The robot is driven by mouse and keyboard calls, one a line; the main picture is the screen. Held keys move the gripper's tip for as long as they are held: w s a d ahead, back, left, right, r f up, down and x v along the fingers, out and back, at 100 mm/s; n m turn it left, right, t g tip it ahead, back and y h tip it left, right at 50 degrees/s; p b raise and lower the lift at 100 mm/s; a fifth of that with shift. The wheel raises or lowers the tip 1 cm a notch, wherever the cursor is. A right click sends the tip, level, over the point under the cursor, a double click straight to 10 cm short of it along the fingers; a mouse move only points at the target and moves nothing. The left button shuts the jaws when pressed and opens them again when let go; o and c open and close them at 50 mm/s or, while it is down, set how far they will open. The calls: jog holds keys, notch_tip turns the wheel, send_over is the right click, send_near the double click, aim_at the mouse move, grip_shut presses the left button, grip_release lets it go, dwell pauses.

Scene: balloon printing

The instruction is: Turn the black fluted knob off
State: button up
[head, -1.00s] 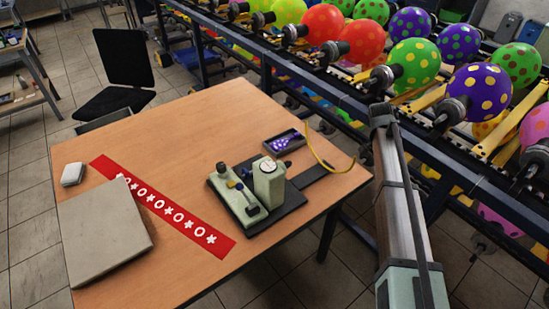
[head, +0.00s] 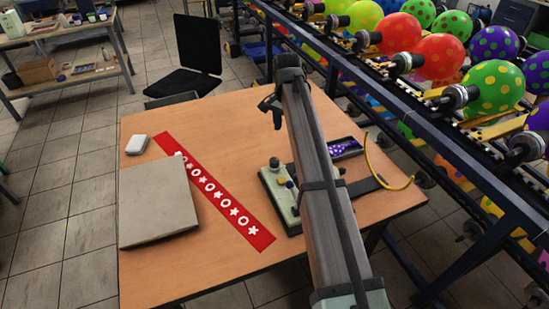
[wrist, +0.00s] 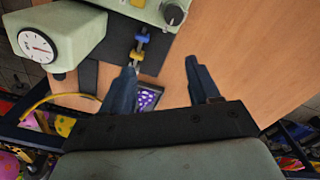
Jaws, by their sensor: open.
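The black knob (wrist: 172,14) sits on a pale green device (wrist: 150,8) at the top edge of the wrist view. In the head view the knob (head: 274,162) is at the back left of the device (head: 280,199), partly beside my arm. My gripper (wrist: 160,66) is open and empty. Its two fingers point toward the device, with the knob ahead of them and apart from them. In the head view my gripper (head: 270,103) is above the table's far part, beyond the device. My arm hides much of the device there.
A tray with purple dotted material (head: 345,147) lies nearby. A red stencil strip (head: 222,200) and grey slab (head: 157,203) lie left. A balloon rack (head: 440,138) runs along the right.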

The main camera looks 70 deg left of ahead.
aim_at(274, 160)
jog(key=shift+n, duration=0.3)
jog(key=s+f, duration=0.1)
jog(key=f, duration=0.3)
jog(key=s+f, duration=0.1)
jog(key=f, duration=0.3)
jog(key=s+a+f, duration=0.1)
jog(key=f, duration=0.4)
jog(key=shift+s+f, duration=0.1)
jog(key=shift+s, duration=0.3)
jog(key=shift+c, duration=0.4)
jog(key=c, duration=1)
jog(key=shift+o, duration=0.2)
